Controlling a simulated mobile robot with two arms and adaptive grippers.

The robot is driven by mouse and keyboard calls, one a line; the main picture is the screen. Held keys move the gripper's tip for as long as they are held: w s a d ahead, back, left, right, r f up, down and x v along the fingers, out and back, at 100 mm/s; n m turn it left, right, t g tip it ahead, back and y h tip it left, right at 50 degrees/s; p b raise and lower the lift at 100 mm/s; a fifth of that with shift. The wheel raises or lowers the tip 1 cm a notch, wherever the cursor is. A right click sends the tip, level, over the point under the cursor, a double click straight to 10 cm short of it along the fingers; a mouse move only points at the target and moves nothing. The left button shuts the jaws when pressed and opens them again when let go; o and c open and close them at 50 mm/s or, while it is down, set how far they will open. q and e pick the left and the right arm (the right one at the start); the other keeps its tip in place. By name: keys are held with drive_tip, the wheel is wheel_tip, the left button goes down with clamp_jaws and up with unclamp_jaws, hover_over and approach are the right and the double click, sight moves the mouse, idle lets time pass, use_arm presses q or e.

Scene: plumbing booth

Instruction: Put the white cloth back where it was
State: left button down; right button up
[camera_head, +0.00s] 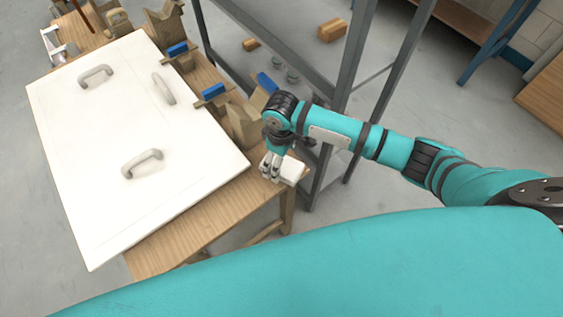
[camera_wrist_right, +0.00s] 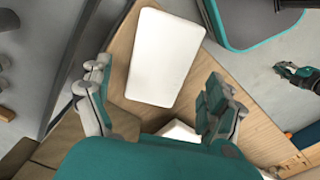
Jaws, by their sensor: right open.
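The white cloth (camera_head: 294,172) is a small, flat, folded-looking rectangle at the near right corner of the wooden table (camera_head: 205,233). In the right wrist view the cloth (camera_wrist_right: 165,57) lies on the wood just beyond my fingertips. My right gripper (camera_head: 270,168) points down beside the cloth and partly hides it in the head view. In the right wrist view its fingers (camera_wrist_right: 155,98) are spread wide with nothing between them; contact with the table cannot be told. My left gripper (camera_wrist_right: 298,74) shows small at the right of the wrist view, too small to read; the head view does not show it.
A large white panel (camera_head: 100,200) with three grey handles covers most of the tabletop. Wooden blocks with blue parts (camera_head: 214,92) line its right side. A grey metal rack (camera_head: 352,55) stands close behind my right arm. Bare wood lies along the table's near edge.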

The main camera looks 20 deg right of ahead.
wheel_tip(320, 180, up, 9)
drive_tip(key=shift+f, duration=0.1)
idle(0.6)
drive_tip(key=s+a+f+m+t+y, duration=0.25)
drive_tip(key=s+a, duration=0.25)
drive_tip(key=s, duration=0.4)
drive_tip(key=s+d+m+t+h, duration=0.15)
drive_tip(key=s+d+m, duration=0.25)
drive_tip(key=s+d, duration=0.7)
wheel_tip(320, 180, down, 24)
drive_tip(key=d+g, duration=0.1)
drive_tip(key=g, duration=0.1)
drive_tip(key=s+d+f+h, duration=0.1)
drive_tip(key=s+d+f, duration=0.2)
drive_tip(key=s+f, duration=1.3)
drive_tip(key=shift+s+f+g, duration=0.15)
drive_tip(key=shift+f+g, duration=0.25)
drive_tip(key=shift+f, duration=0.5)
